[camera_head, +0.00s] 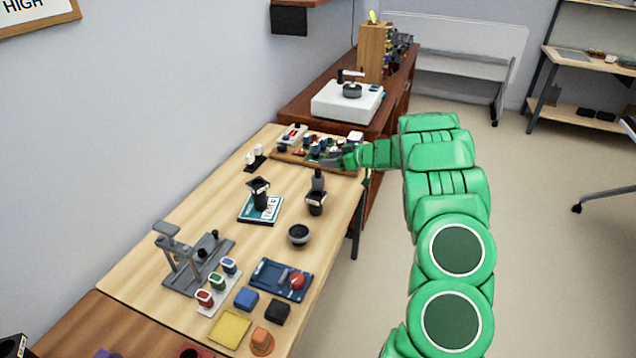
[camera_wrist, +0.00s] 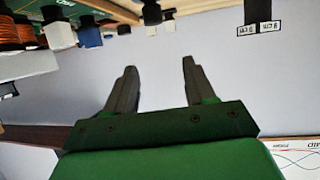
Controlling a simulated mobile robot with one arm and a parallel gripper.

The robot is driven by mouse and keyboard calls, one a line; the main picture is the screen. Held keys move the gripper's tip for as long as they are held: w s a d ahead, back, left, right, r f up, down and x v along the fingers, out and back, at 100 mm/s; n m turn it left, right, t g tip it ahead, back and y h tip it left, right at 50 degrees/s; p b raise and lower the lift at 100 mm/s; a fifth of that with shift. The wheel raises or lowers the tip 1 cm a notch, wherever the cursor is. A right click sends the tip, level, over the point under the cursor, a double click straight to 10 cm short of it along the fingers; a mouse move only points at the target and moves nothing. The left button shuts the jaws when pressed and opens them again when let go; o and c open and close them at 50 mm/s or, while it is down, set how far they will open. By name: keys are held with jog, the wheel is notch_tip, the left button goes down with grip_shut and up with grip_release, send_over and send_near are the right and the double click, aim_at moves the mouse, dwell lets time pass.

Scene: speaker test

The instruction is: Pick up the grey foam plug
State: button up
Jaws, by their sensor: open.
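My gripper (camera_head: 335,160) is at the far end of the wooden table, beside a board of small parts (camera_head: 318,146). In the wrist view my gripper (camera_wrist: 158,66) is open, with nothing between its two dark fingers and a plain wall behind them. I cannot pick out the grey foam plug with certainty in either view. A dark grey round piece (camera_head: 298,236) sits mid-table, and a small grey piece (camera_head: 284,274) lies in a blue tray (camera_head: 264,285); I cannot tell whether either is the plug.
A grey stand (camera_head: 180,258) and small coloured blocks occupy the near table. Dark cylindrical parts (camera_head: 316,203) stand mid-table, near a teal book (camera_head: 250,216). A white turntable-like device (camera_head: 335,104) sits on the farther brown table. The wrist view shows coils (camera_wrist: 25,33) and blocks along the top.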

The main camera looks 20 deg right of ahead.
aim_at(318, 169)
notch_tip(318, 169, down, 4)
jog(key=shift+w+a+f, duration=0.1)
jog(key=shift+f, duration=0.1)
jog(key=shift+x, duration=3.75)
jog(key=shift+f, duration=0.1)
grip_shut()
